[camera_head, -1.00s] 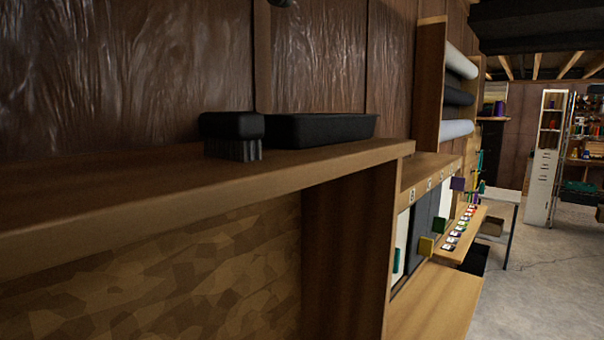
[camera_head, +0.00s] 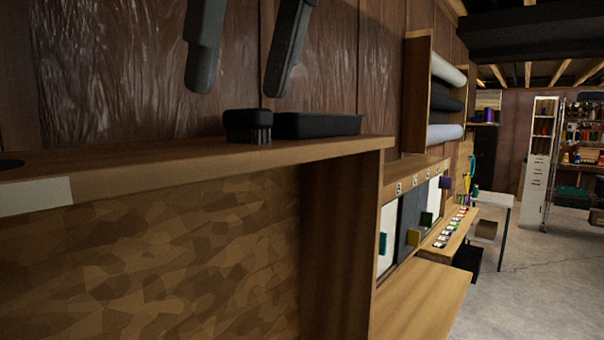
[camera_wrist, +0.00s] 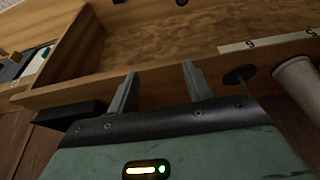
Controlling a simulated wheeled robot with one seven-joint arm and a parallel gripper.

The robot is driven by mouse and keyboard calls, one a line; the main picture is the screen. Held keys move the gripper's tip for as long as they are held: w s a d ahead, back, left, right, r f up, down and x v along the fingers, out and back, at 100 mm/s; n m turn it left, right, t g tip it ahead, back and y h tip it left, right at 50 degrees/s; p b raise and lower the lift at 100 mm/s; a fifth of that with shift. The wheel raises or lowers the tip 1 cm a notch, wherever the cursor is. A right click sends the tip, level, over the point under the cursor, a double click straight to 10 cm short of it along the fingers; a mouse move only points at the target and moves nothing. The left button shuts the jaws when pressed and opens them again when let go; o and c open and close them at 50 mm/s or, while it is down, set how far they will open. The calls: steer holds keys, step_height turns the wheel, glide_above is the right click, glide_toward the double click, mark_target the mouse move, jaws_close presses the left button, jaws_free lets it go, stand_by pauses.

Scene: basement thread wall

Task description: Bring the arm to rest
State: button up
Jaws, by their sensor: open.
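My gripper (camera_head: 243,85) hangs at the top of the head view, in front of the dark wall. Its two dark fingers point down, apart, with nothing between them. The fingertips are above the wooden shelf (camera_head: 180,167) and the black brush (camera_head: 248,126). In the wrist view my gripper (camera_wrist: 158,80) also shows two spread fingers with no object between them. The rest of my arm is out of the head view.
A black tray (camera_head: 318,125) sits beside the brush on the shelf. A pale spool (camera_wrist: 298,80) stands at the right in the wrist view. Fabric rolls (camera_head: 447,101) fill a rack to the right. Open concrete floor (camera_head: 540,270) lies at the right.

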steer(key=w+d+f+g+h+b, duration=0.1)
steer(key=d+f+b, duration=0.15)
steer(key=f, duration=1.05)
steer(key=w+d+f+b, duration=0.1)
steer(key=d+f+b, duration=0.15)
steer(key=f, duration=1.05)
steer(key=s+d+f+b, duration=0.2)
steer(key=d+f, duration=0.2)
steer(key=f, duration=0.3)
steer(key=s+d+f+m+g+h+b, duration=0.1)
steer(key=d+f, duration=0.3)
steer(key=f, duration=0.4)
steer(key=s+d+f+m+b, duration=0.1)
steer(key=s+d+f+b, duration=0.1)
steer(key=d+f, duration=0.3)
step_height(320, 180, down, 4)
steer(key=shift+s+r+b, duration=0.25)
steer(key=shift+s+b, duration=0.15)
steer(key=shift+s, duration=0.3)
